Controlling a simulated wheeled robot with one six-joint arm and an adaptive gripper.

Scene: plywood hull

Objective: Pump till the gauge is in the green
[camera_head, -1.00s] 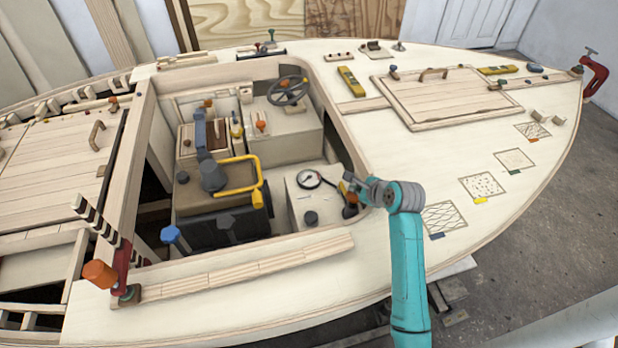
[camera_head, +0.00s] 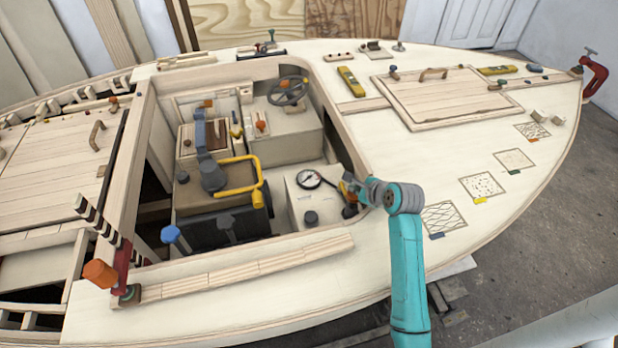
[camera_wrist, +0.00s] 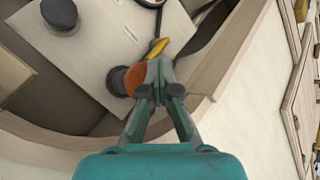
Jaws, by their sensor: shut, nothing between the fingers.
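The round gauge (camera_head: 309,179) has a white face and dark rim and sits on a pale box top inside the cockpit. Its needle reading is too small to tell; only its edge shows in the wrist view (camera_wrist: 150,2). Beside it, an orange part (camera_wrist: 135,78) with a yellow lever (camera_wrist: 158,47) stands on a dark round base (camera_wrist: 117,80), apparently the pump. My gripper (camera_wrist: 158,72) is shut and empty, its tips close against the orange part; contact is unclear. In the head view my gripper (camera_head: 352,183) covers part of the pump.
A dark knob (camera_head: 311,217) stands on the same box. A yellow tubular handle (camera_head: 258,178) is to the left. The cockpit's wooden rim (camera_head: 352,160) runs close by my gripper. The deck on the right is mostly clear around patterned squares.

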